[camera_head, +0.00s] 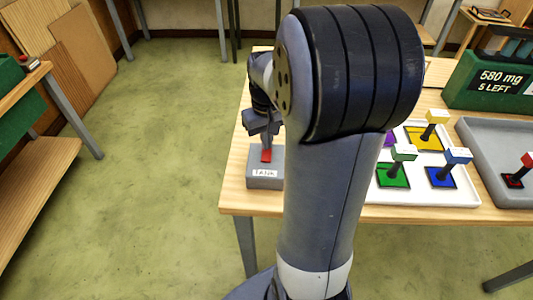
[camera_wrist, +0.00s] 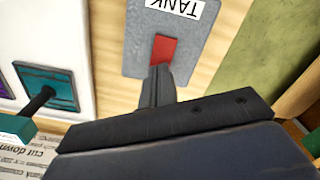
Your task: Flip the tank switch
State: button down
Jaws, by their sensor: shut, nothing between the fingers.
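The tank switch is a grey box (camera_head: 264,180) with a white label and a red rocker (camera_head: 266,155), at the left end of the table in the head view. In the wrist view the grey plate (camera_wrist: 140,55) has the label "TANK" (camera_wrist: 180,6) upside down and the red rocker (camera_wrist: 163,50) below it. My gripper (camera_wrist: 157,72) is shut and empty, with its fingertips right at the red rocker's near end. I cannot tell whether they touch it. The fingers cover part of the rocker and plate.
A white tray (camera_head: 420,201) with several coloured squares and knobbed posts lies right of my arm. A grey tray (camera_head: 480,150) with a red-topped post (camera_head: 526,161) is further right. A green box (camera_head: 470,92) reads "580 mg 5 LEFT". The floor left of the table is clear.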

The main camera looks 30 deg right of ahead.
jog(key=shift+f+b, duration=0.35)
jog(key=shift+f, duration=0.3)
jog(key=shift+r, duration=0.15)
notch_tip(320, 180, up, 7)
jog(key=p, duration=0.6)
jog(key=shift+f, duration=0.2)
dwell(0.3)
notch_tip(320, 180, down, 7)
jog(key=b, duration=0.6)
jog(key=shift+r, duration=0.1)
jog(key=shift+r, duration=0.2)
